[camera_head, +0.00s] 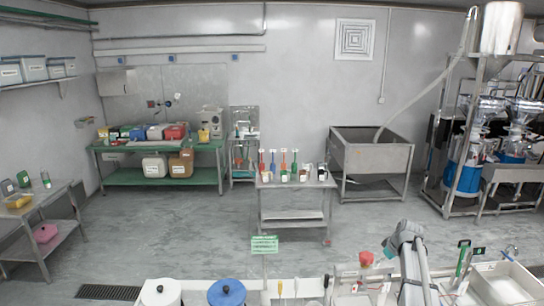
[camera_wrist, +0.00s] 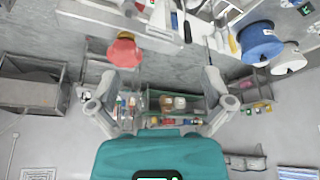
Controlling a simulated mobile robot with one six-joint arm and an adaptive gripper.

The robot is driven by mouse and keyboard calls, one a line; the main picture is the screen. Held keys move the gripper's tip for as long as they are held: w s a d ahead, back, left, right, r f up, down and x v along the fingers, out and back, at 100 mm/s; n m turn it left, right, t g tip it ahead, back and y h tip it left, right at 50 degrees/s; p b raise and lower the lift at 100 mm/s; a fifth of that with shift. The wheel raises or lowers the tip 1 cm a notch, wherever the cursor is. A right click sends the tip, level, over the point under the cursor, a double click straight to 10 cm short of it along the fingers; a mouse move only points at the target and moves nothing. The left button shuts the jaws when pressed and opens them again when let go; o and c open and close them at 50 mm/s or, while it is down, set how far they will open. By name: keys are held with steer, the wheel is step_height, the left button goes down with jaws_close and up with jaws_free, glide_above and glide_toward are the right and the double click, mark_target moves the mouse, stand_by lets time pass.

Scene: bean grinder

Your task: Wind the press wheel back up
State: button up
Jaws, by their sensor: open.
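I cannot pick out the press wheel for certain in either view. A red rounded part (camera_head: 366,258) stands on the near bench, right of centre in the head view. A red bowl-shaped part (camera_wrist: 125,50) shows at upper left in the wrist view; I cannot tell whether it is the same part. My gripper (camera_wrist: 168,76) has its two grey fingers spread wide, with nothing between them, in front of its teal body. The red part lies beyond the left finger in that view, apart from it. My gripper's fingers cannot be made out in the head view.
A blue-lidded container (camera_head: 227,292) and a white-lidded one (camera_head: 160,292) stand along the near bench. A white tray (camera_head: 505,285) is at the right. Beyond lie open floor, a steel table (camera_head: 295,184) with several bottles, a green bench (camera_head: 160,176) and a steel sink (camera_head: 372,158).

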steer(key=s+a+f+m+g+h+b, duration=0.2)
steer(key=s+a+f+m+b, duration=0.4)
steer(key=s+a+f+b, duration=1.5)
steer(key=s+a+f+g, duration=0.1)
steer(key=s+a, duration=0.1)
steer(key=s, duration=0.3)
steer(key=shift+s+a+f+g, duration=0.15)
steer(key=shift+g, duration=0.25)
